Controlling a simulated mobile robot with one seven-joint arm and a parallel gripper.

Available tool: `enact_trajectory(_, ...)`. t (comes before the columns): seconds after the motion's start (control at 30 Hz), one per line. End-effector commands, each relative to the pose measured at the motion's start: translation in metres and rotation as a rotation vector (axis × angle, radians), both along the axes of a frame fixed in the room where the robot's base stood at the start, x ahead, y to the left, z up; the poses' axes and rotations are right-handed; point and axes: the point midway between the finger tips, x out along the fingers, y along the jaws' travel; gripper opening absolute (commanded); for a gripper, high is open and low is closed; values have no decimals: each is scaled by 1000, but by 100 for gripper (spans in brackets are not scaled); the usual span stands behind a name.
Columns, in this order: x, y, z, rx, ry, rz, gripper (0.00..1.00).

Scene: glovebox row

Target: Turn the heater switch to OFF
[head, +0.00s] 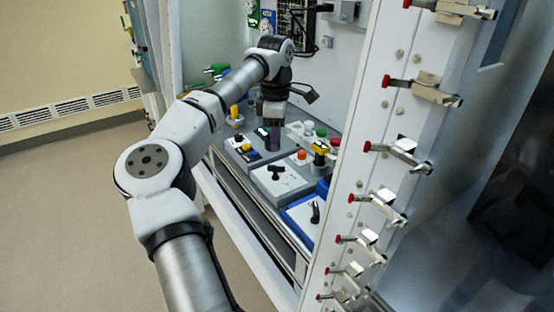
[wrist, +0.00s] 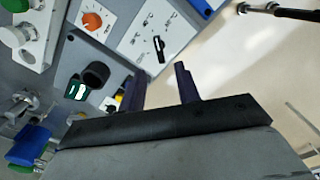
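A black rotary switch handle (wrist: 158,46) stands on a white-faced panel (wrist: 137,40) in the wrist view. A black handle (head: 275,172) on a white-faced panel shows in the head view and looks like the same switch. Its lettering is too small to read, so I cannot confirm that it is the heater switch or its setting. My gripper (head: 272,143) hangs pointing down over the bench, behind this panel in the head view. In the wrist view my gripper (wrist: 159,70) has its two dark fingers apart with nothing between them. The handle lies beyond the fingertips, apart from them.
An orange dial (wrist: 92,18) sits beside the switch panel. A blue-framed panel with another black handle (head: 316,210) is nearer the front. Black and green-marked parts (wrist: 75,90) are close to the left finger. Red-tipped clamps (head: 388,81) line the white frame at right.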

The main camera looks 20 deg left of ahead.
Motion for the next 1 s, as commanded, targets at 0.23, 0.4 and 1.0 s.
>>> enact_trajectory(0.23, 0, 0, -49, -1, 2, -1, 33)
enact_trajectory(0.4, 0, -1, -70, -2, 0, -1, 33)
enact_trajectory(1.0, 0, 0, -79, 0, 0, 0, 8)
